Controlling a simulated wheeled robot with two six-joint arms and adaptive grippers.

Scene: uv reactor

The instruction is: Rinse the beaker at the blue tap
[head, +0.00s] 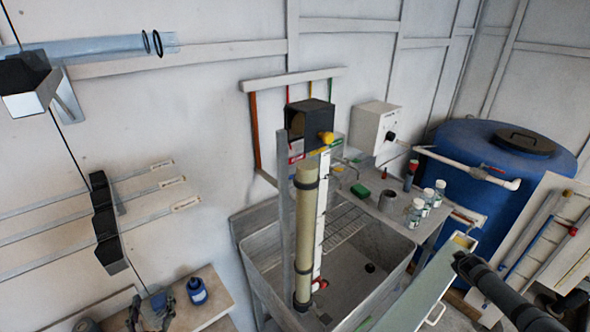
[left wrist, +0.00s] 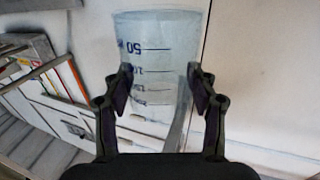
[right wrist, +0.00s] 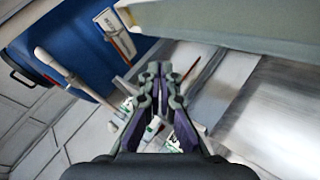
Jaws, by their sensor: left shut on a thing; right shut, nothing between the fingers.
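The beaker (left wrist: 155,45) is clear, with blue graduation marks, and fills the upper middle of the left wrist view. My left gripper (left wrist: 160,78) is shut on its sides. In the head view my left gripper (head: 150,312) is at the bottom left, over a bench and away from the sink; the beaker is hard to make out there. My right gripper (right wrist: 160,75) is shut and empty in the right wrist view. The metal sink (head: 372,292) stands at the centre of the head view. A small tap (head: 345,160) shows behind it; its colour is unclear.
A blue bottle (head: 197,291) stands on the bench beside my left gripper. Several small bottles (head: 427,199) and a grey cup (head: 387,202) stand right of the sink. A blue tank (head: 465,150) with a white pipe is behind.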

